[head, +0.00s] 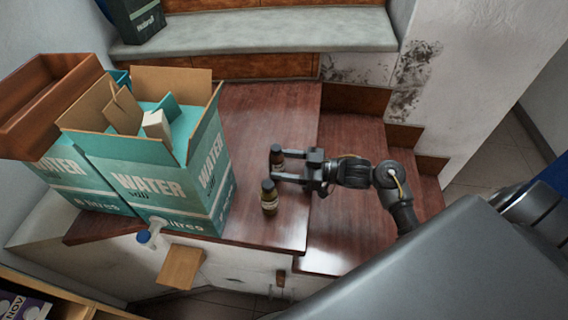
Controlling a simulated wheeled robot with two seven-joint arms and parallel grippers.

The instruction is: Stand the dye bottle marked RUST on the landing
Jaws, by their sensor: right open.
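Two small dark bottles with pale labels stand upright on the reddish-brown wooden landing (262,115). The far bottle (277,158) is partly hidden by my right gripper, and the near bottle (269,198) stands just in front of it. The lettering on both is too small to read, so I cannot tell which is marked RUST. My right gripper (283,166) is open, low over the landing, its fingers pointing left beside the bottles. I cannot tell whether it touches either bottle. My left gripper is out of view.
Wooden steps (345,190) go down at the right. A grey-cushioned bench (255,33) runs along the back. The landing behind the bottles is clear.

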